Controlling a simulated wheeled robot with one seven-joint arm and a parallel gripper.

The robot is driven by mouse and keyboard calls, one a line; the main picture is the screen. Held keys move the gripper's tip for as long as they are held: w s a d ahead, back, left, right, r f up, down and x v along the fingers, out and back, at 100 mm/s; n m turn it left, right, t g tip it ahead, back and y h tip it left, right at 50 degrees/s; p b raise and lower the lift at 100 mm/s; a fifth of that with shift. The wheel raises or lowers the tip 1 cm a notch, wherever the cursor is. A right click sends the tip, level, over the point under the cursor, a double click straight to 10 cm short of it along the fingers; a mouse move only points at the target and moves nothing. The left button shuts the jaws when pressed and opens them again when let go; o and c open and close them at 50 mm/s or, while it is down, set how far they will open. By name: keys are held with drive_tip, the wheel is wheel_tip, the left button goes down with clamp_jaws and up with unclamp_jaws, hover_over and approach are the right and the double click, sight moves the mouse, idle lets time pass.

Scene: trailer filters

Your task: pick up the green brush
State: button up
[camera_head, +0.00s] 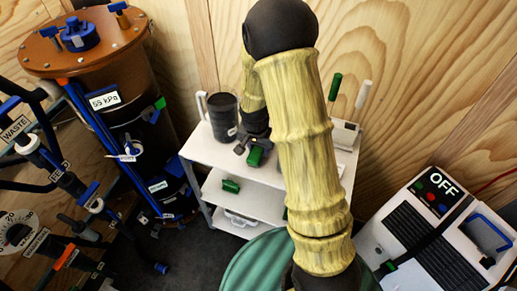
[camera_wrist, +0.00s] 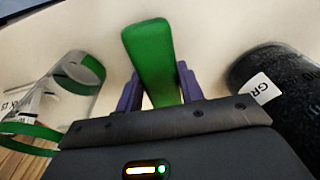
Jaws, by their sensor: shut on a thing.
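My gripper (camera_wrist: 160,92) has its purple fingers closed on the two sides of a green brush (camera_wrist: 152,50). In the wrist view it shows as a plain green bar with a rounded end; no bristles are visible. In the head view, a small green end (camera_head: 255,157) of it shows below my dark gripper (camera_head: 250,148), at the front of the white shelf unit's top (camera_head: 203,150). I cannot tell whether it touches the shelf. My arm hides part of the unit.
A dark-filled jug (camera_head: 222,116) stands left of my gripper. A green handle (camera_head: 335,87) and a white handle (camera_head: 363,94) stand upright at the right. A green item (camera_head: 230,186) lies on the middle shelf. A clear container (camera_wrist: 75,85) shows in the wrist view.

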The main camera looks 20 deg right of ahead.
wheel_tip(320, 180, up, 10)
drive_tip(key=shift+f, duration=0.1)
idle(0.9)
